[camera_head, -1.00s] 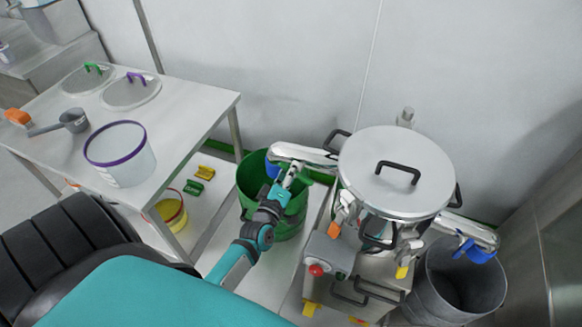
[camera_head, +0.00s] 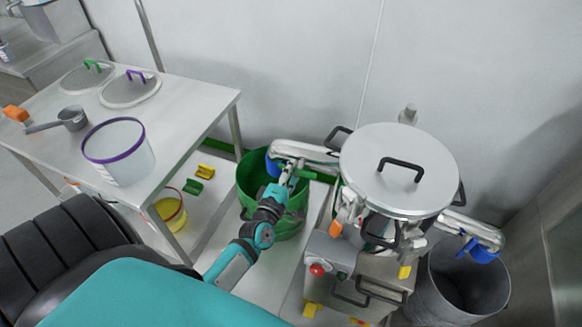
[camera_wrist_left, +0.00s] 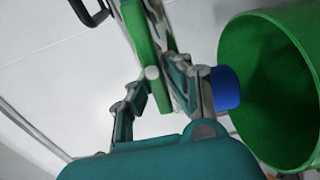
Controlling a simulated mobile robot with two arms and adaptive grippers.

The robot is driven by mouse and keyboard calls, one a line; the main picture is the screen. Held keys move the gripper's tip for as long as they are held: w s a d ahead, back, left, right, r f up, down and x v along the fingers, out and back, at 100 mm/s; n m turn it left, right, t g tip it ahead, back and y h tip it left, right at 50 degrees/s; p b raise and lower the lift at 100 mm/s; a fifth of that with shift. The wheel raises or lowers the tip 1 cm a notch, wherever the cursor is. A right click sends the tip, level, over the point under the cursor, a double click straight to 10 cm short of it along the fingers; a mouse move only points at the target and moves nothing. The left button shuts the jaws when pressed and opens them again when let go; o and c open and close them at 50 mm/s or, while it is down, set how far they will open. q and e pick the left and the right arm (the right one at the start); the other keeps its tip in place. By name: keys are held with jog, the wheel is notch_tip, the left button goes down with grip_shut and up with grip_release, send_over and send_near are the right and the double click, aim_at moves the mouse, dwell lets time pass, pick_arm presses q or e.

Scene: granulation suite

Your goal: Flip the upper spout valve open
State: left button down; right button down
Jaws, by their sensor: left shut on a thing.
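A round steel sifter (camera_head: 400,170) with a flat lid stands at the right. Its left spout (camera_head: 300,152) reaches out over a green bin (camera_head: 275,225) and ends in a blue mouth, which also shows in the left wrist view (camera_wrist_left: 225,88). A green valve handle (camera_wrist_left: 140,40) runs along this spout in the wrist view. My left gripper (camera_head: 286,172) is just below the spout, above the bin. In the wrist view its fingers (camera_wrist_left: 160,98) are closed around the green handle's end. The exact contact is partly hidden. My right gripper is out of view.
A second spout (camera_head: 470,232) with a blue mouth points right over a grey bin (camera_head: 460,290). A control box with a red button (camera_head: 317,268) stands in front of the sifter. A steel table (camera_head: 190,105) with a white tub (camera_head: 120,155) is at the left.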

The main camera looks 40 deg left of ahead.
pick_arm(q)
jog(key=shift+w+r, duration=0.1)
jog(key=shift+r, duration=0.2)
jog(key=c, duration=1.4)
grip_release()
jog(key=shift+d, duration=0.1)
jog(key=shift+o, duration=0.9)
jog(key=shift+f, duration=0.15)
jog(key=v, duration=1.2)
